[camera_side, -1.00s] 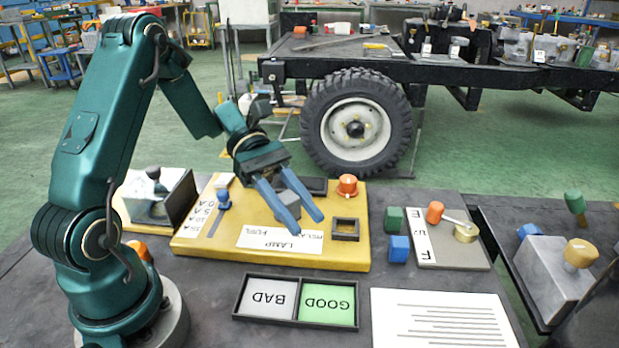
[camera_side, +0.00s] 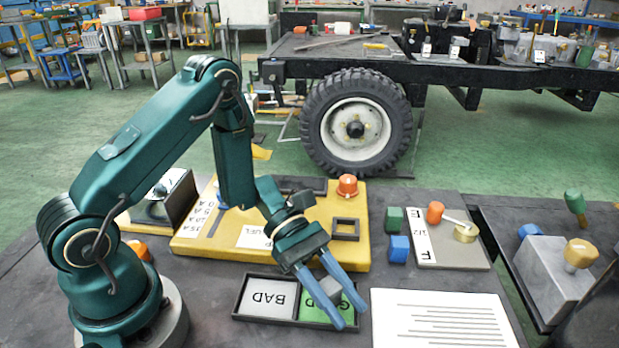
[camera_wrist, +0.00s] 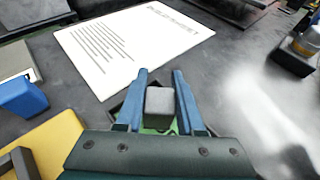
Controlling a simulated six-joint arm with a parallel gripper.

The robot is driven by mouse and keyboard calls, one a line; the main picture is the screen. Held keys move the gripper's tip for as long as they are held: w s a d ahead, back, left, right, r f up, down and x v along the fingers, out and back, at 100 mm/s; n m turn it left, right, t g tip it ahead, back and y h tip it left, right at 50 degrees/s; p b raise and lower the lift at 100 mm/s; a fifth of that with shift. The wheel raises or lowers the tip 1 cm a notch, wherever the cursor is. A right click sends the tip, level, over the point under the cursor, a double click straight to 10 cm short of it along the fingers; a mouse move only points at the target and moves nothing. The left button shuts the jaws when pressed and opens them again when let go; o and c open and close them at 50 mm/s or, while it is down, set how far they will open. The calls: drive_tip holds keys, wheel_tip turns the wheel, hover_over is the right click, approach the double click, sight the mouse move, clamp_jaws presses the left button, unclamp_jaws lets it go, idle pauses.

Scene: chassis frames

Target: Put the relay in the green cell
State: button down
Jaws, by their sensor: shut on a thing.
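My gripper (camera_side: 333,296) is shut on the relay (camera_side: 330,287), a small grey block between its blue fingers. The relay also shows between the fingers in the wrist view (camera_wrist: 160,101). It is over the green cell (camera_side: 310,309), marked GOOD, in the dark two-cell tray (camera_side: 236,312). In the side view the fingers and relay hide part of that cell. A bit of green shows around the relay in the wrist view (camera_wrist: 150,131). I cannot tell whether the relay touches the cell floor. The grey cell (camera_side: 268,301), marked BAD, is empty to the left.
A yellow board (camera_side: 225,248) with an orange knob (camera_side: 347,185) and a square dark socket (camera_side: 345,229) lies behind the tray. A white printed sheet (camera_side: 440,320) lies to its right. Blue (camera_side: 399,249) and green (camera_side: 394,220) blocks stand further back right.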

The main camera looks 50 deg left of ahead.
drive_tip(key=shift+f, duration=0.25)
drive_tip(key=shift+f, duration=0.1)
drive_tip(key=c, duration=0.5)
unclamp_jaws()
